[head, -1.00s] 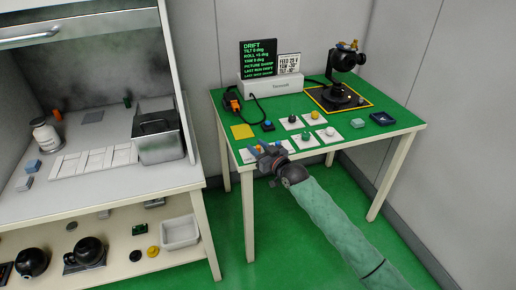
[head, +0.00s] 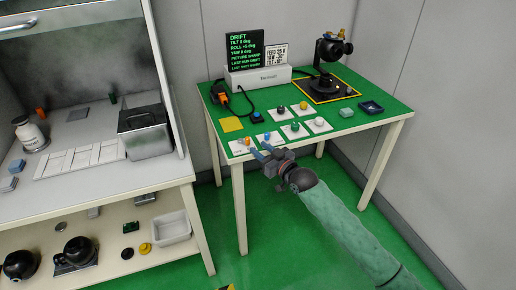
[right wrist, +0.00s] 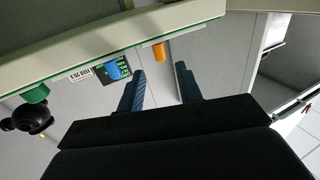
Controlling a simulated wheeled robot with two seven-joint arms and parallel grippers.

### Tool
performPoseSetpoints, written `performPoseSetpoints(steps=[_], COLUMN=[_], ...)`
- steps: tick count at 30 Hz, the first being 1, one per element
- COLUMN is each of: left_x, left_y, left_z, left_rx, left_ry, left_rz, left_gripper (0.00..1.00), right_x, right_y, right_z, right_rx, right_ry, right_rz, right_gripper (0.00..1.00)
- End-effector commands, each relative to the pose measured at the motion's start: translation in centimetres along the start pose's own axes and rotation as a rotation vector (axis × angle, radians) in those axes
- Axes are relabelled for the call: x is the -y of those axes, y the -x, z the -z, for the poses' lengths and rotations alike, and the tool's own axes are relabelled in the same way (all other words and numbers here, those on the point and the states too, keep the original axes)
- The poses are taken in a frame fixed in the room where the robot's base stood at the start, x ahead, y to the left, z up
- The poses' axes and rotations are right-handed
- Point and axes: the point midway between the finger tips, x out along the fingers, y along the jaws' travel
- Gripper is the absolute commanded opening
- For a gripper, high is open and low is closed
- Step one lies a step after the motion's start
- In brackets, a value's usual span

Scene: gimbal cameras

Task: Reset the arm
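My right gripper (head: 262,154) is in front of the green table's front edge in the head view, close to the cards with the orange knob (head: 245,142) and blue knob (head: 267,136). In the right wrist view its two blue fingers (right wrist: 160,84) stand apart with nothing between them. The orange knob (right wrist: 158,51) and blue knob (right wrist: 114,69) show just beyond the fingers, apart from them. A black gimbal camera (head: 331,52) stands on a yellow-edged pad at the back of the table. My left gripper is not in view.
The green table (head: 360,122) also holds a display reading DRIFT (head: 245,50), an orange-and-black device with a cable (head: 219,93), several knobs on white cards and a dark tray (head: 371,107). A hooded bench (head: 90,185) stands left. Green floor is clear before the table.

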Motion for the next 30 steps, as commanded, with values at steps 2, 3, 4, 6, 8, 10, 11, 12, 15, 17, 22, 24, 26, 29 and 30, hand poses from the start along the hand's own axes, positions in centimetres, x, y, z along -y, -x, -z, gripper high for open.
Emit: performPoseSetpoints(steps=[2,3,4,6,8,10,11,12,15,17,22,24,26,29,30], left_x=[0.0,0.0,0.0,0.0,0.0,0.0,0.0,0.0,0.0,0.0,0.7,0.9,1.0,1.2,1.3], left_y=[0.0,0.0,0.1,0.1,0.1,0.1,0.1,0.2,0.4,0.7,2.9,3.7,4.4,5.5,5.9], left_z=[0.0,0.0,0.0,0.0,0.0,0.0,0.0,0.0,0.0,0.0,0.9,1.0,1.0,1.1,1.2], left_rx=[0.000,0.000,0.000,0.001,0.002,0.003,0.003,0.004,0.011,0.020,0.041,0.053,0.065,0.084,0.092], left_ry=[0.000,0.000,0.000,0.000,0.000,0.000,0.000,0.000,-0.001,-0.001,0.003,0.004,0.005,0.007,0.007], left_rz=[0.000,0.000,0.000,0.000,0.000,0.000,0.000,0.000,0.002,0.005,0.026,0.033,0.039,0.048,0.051], left_gripper=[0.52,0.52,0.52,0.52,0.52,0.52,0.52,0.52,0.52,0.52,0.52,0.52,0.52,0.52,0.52], right_x=[0.0,0.0,0.0,0.0,0.0,0.0,0.0,0.1,0.9,1.8,5.3,6.6,7.8,9.5,10.2], right_y=[0.0,0.0,0.0,0.0,0.0,0.0,0.0,0.1,0.6,1.3,4.6,6.3,7.8,10.5,11.7], right_z=[0.0,0.0,0.0,0.0,0.0,0.0,0.0,-0.1,-0.7,-1.6,-4.8,-6.1,-7.2,-8.9,-9.5], right_rx=[0.000,0.000,0.000,0.000,0.000,0.000,0.001,0.004,0.029,0.062,0.201,0.265,0.320,0.413,0.451], right_ry=[0.000,0.000,0.000,0.000,0.000,0.000,0.000,-0.001,-0.009,-0.018,-0.052,-0.067,-0.080,-0.104,-0.114], right_rz=[0.000,0.000,0.000,0.000,0.000,0.000,0.000,0.000,-0.001,-0.003,-0.019,-0.029,-0.038,-0.056,-0.064], right_gripper=[0.35,0.35,0.35,0.35,0.35,0.35,0.35,0.35,0.35,0.35,0.35,0.35,0.35,0.35,0.35])
